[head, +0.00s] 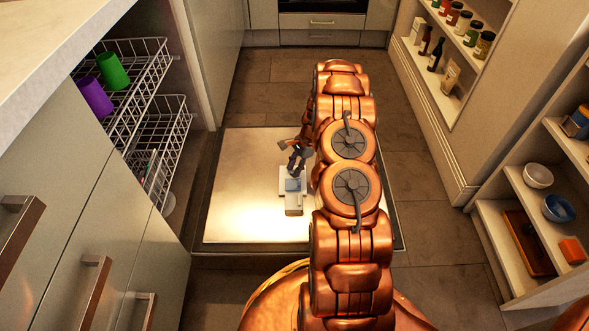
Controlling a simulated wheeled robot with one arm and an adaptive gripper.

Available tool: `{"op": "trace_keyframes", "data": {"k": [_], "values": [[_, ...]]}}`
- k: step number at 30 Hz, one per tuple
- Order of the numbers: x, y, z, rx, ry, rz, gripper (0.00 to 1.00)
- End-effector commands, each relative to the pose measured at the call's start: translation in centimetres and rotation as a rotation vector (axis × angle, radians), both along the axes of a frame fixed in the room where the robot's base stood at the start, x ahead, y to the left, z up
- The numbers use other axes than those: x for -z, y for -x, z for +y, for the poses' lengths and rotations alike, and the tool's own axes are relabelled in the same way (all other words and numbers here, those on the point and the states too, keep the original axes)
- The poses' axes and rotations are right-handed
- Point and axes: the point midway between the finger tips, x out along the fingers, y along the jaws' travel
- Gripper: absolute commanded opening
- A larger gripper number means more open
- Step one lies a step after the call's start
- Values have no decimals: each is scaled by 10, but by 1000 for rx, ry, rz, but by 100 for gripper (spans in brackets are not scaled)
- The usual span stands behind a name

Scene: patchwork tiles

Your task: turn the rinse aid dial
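The dishwasher door (245,200) lies folded down flat, a pale metal panel over the floor. A small light dispenser unit (293,205) sits near its middle, with a bluish recess (293,185) at its centre. I cannot make out the rinse aid dial on it; it is too small or hidden. My gripper (296,162) is small and dark in the head view, just above the far end of the dispenser. I cannot tell whether it touches the unit or whether its fingers are open. My copper arm hides the door's right part.
Wire racks (150,105) stand out at the left, holding a green cup (112,71) and a purple cup (94,97). Drawer handles (95,280) stick out at the lower left. Shelves with jars and bowls (538,176) line the right. Tiled floor (425,225) is clear between.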

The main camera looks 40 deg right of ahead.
Motion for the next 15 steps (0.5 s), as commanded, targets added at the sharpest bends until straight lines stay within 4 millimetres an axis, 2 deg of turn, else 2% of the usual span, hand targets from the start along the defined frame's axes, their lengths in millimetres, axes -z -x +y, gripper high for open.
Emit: {"op": "trace_keyframes", "data": {"k": [6, 15], "values": [[0, 0, 0, 0, 1, -1, 31], [0, 0, 0, -1, 1, -1, 0]]}}
